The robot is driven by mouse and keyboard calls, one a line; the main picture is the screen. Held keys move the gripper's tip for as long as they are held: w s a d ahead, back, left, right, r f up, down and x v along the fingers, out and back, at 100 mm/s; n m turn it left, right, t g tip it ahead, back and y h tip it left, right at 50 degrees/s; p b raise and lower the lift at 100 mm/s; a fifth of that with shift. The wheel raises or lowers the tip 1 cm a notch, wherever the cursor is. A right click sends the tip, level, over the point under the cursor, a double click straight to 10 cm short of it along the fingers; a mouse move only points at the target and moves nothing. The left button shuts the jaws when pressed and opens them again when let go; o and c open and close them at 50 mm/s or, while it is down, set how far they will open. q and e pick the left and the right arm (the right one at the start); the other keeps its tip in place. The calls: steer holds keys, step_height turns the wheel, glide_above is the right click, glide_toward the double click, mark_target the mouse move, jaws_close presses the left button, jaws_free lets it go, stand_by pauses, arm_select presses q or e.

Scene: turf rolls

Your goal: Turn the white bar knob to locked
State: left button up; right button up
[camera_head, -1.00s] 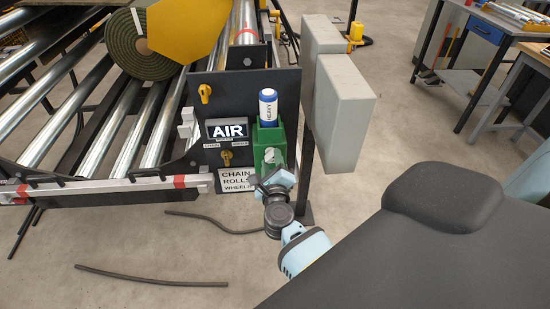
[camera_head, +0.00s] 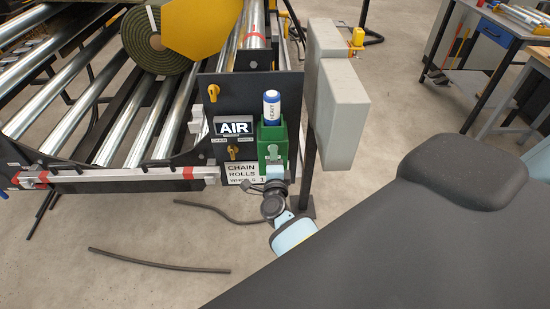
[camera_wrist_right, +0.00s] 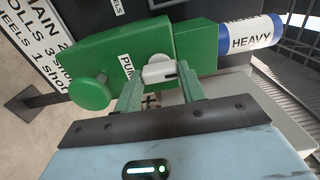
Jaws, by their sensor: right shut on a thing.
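The white bar knob (camera_wrist_right: 158,72) is on the front of a green box (camera_wrist_right: 130,45), beside a small white label that reads "PU" and is partly hidden. My right gripper (camera_wrist_right: 160,85) has its two fingers shut on the knob, one on each side. In the head view the green box (camera_head: 264,143) stands on the right part of a dark panel, and my right gripper (camera_head: 273,160) reaches up to its front from below. The knob is hard to make out there behind the fingers. My left gripper is not in view.
A round green button (camera_wrist_right: 90,92) sticks out beside the knob. A blue-and-white "HEAVY" cylinder (camera_head: 271,105) stands in the box top. A grey cabinet (camera_head: 342,105) stands close on the right.

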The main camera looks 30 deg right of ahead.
steer(key=shift+r, duration=0.1)
stand_by(0.4)
steer(key=o, duration=1)
